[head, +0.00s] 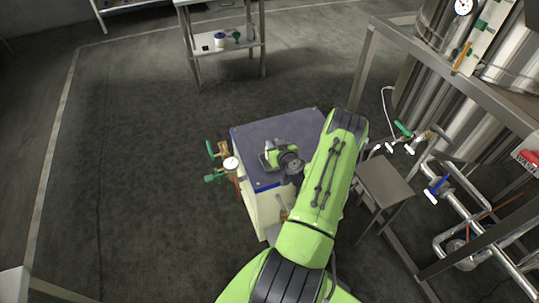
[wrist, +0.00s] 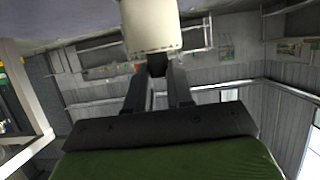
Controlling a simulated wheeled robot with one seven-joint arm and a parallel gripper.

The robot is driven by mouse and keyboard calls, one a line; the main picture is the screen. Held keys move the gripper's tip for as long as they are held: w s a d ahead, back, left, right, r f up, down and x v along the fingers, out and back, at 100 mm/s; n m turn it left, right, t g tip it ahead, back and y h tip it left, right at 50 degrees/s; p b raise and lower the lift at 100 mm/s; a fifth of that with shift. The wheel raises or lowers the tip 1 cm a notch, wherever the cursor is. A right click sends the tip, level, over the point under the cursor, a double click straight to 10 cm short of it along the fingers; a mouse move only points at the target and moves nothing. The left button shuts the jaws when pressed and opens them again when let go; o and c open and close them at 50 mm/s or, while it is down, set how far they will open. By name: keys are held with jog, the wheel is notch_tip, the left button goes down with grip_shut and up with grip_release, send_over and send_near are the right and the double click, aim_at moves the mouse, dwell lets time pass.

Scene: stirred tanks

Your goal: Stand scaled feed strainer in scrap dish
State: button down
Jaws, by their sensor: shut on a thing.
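My gripper (wrist: 158,78) is shut in the wrist view. Its two dark fingers close in on a small dark piece at the lower end of a pale cream, rounded body. I take this for the feed strainer (wrist: 151,28); its upper part is cut off by the frame edge. In the head view my green arm bends down over a low cabinet, and my wrist and hand are over its top. My fingertips and the held thing cannot be made out there. I cannot identify the scrap dish in either view.
The cabinet (head: 252,139) has a blue-grey top and valves with green handles (head: 213,177) on its left side. A small grey stool (head: 384,183) stands close on its right, before steel tanks and pipes. A shelf rack (head: 228,48) stands behind. The floor at left is clear.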

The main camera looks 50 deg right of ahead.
notch_tip(320, 180, down, 4)
jog(key=shift+r+b, duration=0.1)
jog(key=shift+b, duration=0.35)
jog(key=shift+r, duration=0.1)
jog(key=c, duration=1.4)
grip_release()
jog(key=shift+f, duration=0.2)
jog(key=shift+c, duration=0.2)
jog(key=o, duration=0.4)
jog(key=shift+o, duration=0.2)
jog(key=shift+r, duration=0.1)
